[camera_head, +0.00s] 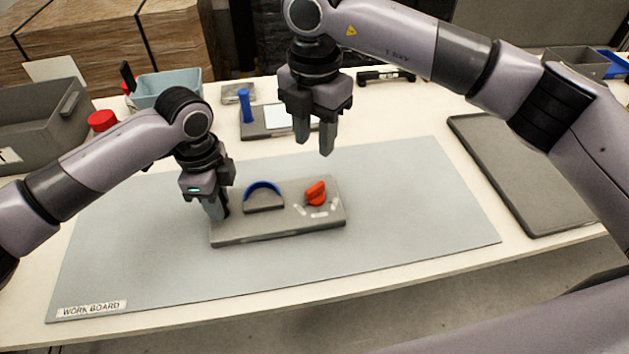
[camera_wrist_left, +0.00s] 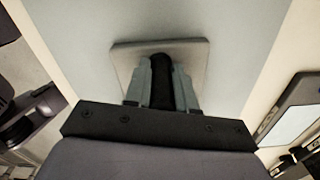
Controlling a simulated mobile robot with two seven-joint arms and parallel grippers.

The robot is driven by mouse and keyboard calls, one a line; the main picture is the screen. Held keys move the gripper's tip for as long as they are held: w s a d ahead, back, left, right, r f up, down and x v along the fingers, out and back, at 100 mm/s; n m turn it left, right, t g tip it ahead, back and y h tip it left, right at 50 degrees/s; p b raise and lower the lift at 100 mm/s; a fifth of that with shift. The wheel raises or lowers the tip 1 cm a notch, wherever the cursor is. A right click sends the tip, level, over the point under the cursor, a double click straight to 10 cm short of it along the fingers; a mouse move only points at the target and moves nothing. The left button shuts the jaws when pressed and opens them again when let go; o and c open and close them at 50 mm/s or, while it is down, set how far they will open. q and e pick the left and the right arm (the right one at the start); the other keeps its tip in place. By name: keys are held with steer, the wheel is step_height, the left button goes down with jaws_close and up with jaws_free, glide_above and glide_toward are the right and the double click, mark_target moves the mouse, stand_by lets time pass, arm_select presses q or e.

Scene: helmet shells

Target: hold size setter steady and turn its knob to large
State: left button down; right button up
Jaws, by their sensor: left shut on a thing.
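The size setter is a grey block (camera_head: 278,227) on the work board, with a blue arch (camera_head: 263,187) and a red knob (camera_head: 316,193) on top. Several pale marks lie in front of the knob; I cannot tell which one it points to. My left gripper (camera_head: 217,212) is at the block's left end, shut on a black grip post. The left wrist view shows the dark post (camera_wrist_left: 160,82) between both fingers, above the block's end (camera_wrist_left: 200,55). My right gripper (camera_head: 315,147) hangs open and empty above and behind the knob, pointing down and apart from it.
The grey-blue work board (camera_head: 400,230) is clear around the block. Behind it is a tray with a blue-handled tool (camera_head: 246,105). A dark flat tray (camera_head: 530,180) lies at the right. Grey and light-blue bins (camera_head: 165,88) stand at the back left.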

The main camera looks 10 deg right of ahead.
mark_target(315, 187)
step_height(315, 187, down, 12)
steer(key=m, duration=0.2)
steer(key=shift+m, duration=0.3)
stand_by(0.3)
steer(key=shift+r, duration=0.1)
jaws_close()
